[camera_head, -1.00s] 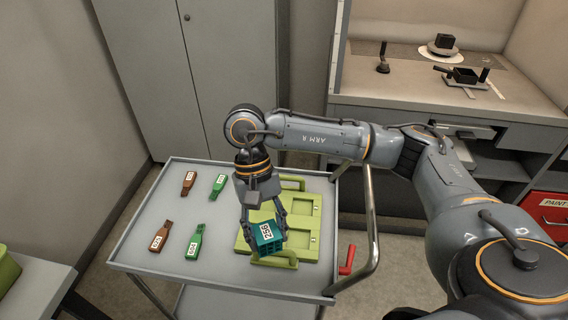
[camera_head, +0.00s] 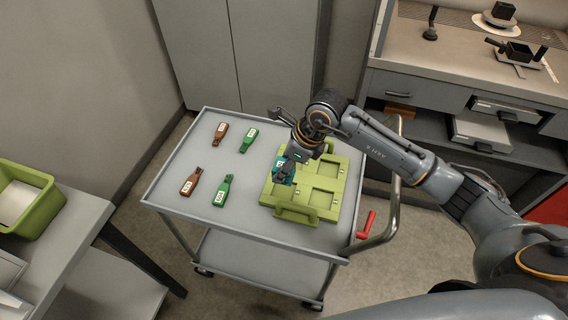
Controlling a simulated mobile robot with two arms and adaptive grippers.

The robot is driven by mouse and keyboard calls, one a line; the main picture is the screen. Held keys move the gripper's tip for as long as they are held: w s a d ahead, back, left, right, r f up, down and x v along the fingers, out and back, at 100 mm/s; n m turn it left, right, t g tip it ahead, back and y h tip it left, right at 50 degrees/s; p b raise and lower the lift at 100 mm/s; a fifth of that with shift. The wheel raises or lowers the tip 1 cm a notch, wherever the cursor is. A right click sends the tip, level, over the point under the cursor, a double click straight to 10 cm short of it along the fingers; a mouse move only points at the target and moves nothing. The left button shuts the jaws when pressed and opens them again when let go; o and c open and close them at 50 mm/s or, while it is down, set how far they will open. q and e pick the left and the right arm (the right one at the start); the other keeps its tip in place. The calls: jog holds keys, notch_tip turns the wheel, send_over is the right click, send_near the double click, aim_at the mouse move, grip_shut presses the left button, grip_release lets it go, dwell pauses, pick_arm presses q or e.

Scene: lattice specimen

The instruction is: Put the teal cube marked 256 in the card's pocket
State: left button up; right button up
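The teal cube marked 256 (camera_head: 283,171) is at the left part of the lime-green card (camera_head: 305,189), partly hidden by my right gripper. Part of its white label shows. My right gripper (camera_head: 287,164) points down with its fingers at the cube and appears shut on it. I cannot tell whether the cube is inside a pocket or just above it. The card lies on the grey cart (camera_head: 240,222) and has square recesses on its right side and a handle at its front. My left gripper is not in view.
Brown tags (camera_head: 191,181) and green tags (camera_head: 223,190) with white labels lie on the cart's left half. The cart has a rail handle (camera_head: 394,205) and a red crank (camera_head: 366,225) at right. A green bin (camera_head: 38,205) stands on a side table at left.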

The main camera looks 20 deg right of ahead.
jog(key=shift+f+b, duration=1.55)
jog(key=shift+f, duration=1)
jog(key=o, duration=0.3)
jog(key=shift+c, duration=1.1)
jog(key=shift+f+b, duration=0.9)
jog(key=shift+b, duration=0.1)
